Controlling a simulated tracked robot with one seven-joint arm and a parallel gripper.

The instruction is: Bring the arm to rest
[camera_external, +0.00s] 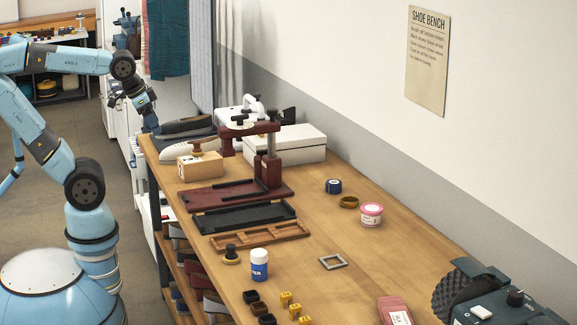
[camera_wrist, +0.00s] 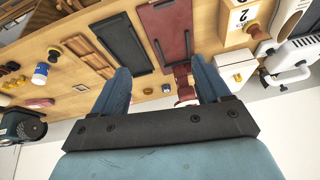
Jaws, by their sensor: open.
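My gripper (camera_external: 150,122) is at the far left end of the wooden bench in the external view, above the bench's edge, close to the grey shoe. In the wrist view my gripper (camera_wrist: 165,90) shows two blue fingers spread apart with nothing between them. My arm reaches from the left of the external view, bent at the elbow, with the forearm roughly level. The exact gap between the gripper and the bench edge is hard to judge.
The wooden bench (camera_external: 385,262) holds a dark red press (camera_external: 270,172), a black tray (camera_external: 245,217), a wooden tray (camera_external: 262,236), a blue-and-white bottle (camera_external: 259,265) and a pink-lidded jar (camera_external: 371,215). A grey shoe (camera_external: 188,127) lies near the gripper. The floor left of the bench is clear.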

